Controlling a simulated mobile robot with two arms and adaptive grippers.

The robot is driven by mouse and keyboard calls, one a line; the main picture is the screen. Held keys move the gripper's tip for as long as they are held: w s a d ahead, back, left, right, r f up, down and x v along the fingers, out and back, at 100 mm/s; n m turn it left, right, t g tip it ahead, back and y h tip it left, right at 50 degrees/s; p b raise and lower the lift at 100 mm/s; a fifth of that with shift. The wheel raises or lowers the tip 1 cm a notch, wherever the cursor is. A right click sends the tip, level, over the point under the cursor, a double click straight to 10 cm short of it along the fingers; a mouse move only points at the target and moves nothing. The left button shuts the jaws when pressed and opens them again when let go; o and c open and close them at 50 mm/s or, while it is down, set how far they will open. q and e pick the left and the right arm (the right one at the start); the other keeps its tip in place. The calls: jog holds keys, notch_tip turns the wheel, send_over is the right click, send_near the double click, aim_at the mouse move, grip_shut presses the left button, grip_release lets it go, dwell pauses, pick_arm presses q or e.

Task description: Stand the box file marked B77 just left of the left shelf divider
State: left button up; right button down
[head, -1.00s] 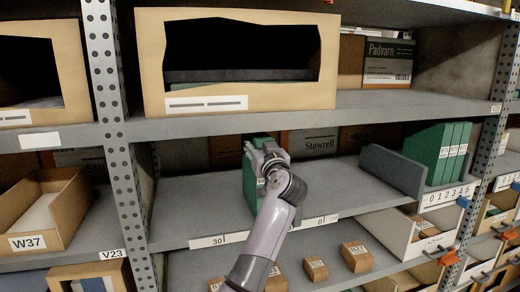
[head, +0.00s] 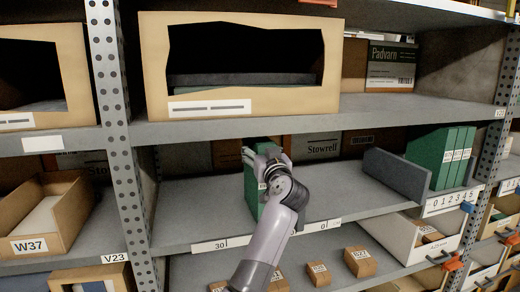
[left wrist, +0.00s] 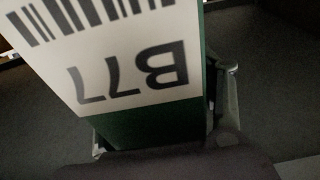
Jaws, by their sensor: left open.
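The green box file B77 (head: 250,188) stands on the middle shelf, left of centre. Its white label with a barcode and "B77" (left wrist: 130,75) shows upside down and close up in the left wrist view. My left gripper (head: 268,160) is at the file's front, its fingers open on either side of the file (left wrist: 165,108); I cannot tell whether they touch it. The arm hides part of the file. A grey shelf divider (head: 398,176) stands further right on the same shelf, apart from the file. My right gripper is not in view.
Several green files (head: 440,158) stand just right of the divider. The shelf (head: 340,190) between B77 and the divider is clear at the front; cartons (head: 318,145) stand behind. A perforated upright (head: 115,130) is at left, and the upper shelf (head: 370,108) runs above.

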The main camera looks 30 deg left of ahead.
pick_arm(q)
jog(key=b+v, duration=0.2)
jog(key=v, duration=1)
jog(key=shift+b, duration=0.4)
jog(key=shift+r, duration=0.1)
